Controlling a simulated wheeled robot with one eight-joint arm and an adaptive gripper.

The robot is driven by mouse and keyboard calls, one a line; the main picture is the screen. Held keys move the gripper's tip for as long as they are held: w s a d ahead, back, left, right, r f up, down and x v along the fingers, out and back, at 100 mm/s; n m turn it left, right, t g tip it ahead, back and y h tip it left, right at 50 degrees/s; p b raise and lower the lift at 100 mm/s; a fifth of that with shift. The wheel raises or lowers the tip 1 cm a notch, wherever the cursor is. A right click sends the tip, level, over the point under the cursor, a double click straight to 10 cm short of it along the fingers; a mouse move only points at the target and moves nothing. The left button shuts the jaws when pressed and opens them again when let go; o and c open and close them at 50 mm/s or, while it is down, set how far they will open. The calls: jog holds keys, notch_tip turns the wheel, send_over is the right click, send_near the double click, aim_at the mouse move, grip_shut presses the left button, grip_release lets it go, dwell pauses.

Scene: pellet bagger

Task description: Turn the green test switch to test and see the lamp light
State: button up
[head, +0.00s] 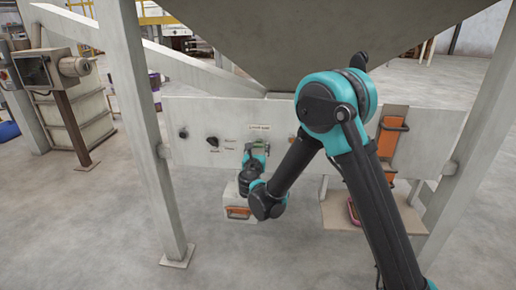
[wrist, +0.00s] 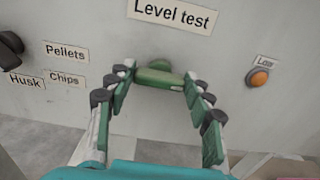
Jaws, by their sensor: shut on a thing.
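The green test switch (wrist: 158,76) is on the pale panel below the "Level test" label (wrist: 172,14) in the wrist view. Its handle lies nearly level across the picture, its right end slightly lower. My gripper (wrist: 156,82) is shut on the switch, with a finger at each end of the handle. In the head view my gripper (head: 258,150) is at the panel below the same label, and the switch is mostly hidden. An orange lamp (wrist: 259,78) under a "Low" label is to the right of the switch. It shows no clear glow.
A black selector knob (wrist: 9,49) is at the left, by the labels "Pellets", "Chips" and "Husk". The head view shows another black knob (head: 183,133) further left, a grey post (head: 147,130) and an orange-backed handle (head: 388,138) right of my arm.

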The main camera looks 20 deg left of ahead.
jog(key=m, duration=0.6)
jog(key=shift+d, duration=0.1)
jog(key=m, duration=0.5)
jog(key=shift+f+m, duration=0.1)
jog(key=shift+m, duration=0.3)
dwell(0.5)
jog(key=o, duration=1.1)
jog(key=shift+o, duration=0.2)
jog(key=shift+s+d, duration=0.1)
jog(key=v, duration=1.1)
jog(key=shift+s, duration=0.4)
